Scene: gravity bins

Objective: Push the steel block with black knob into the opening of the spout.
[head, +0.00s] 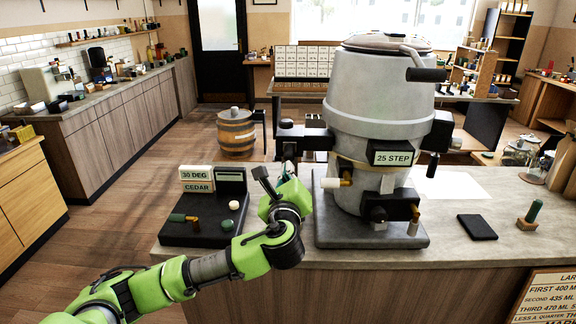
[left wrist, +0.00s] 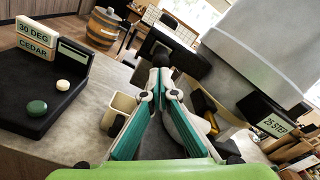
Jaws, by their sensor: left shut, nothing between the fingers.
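A large grey steel vessel (head: 380,105) stands on a dark base on the counter. On its left side is a black block (head: 305,138) with a black knob (head: 286,123); I cannot tell for sure whether this is the steel block of the task. A spout with a short down-turned pipe (head: 413,226) shows at its lower front. My left gripper (head: 286,172) is beside the vessel's left side. In the left wrist view its fingers (left wrist: 161,85) are shut and empty, and a dark round knob (left wrist: 162,58) appears just beyond the tips. The spout's opening is hidden. My right gripper is out of view.
A black stand (head: 200,238) with a "30 DEG CEDAR" sign stands left of my arm. A black "25 STEP" sign (head: 393,158) is on the vessel. The counter between vessel and slab is clear.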

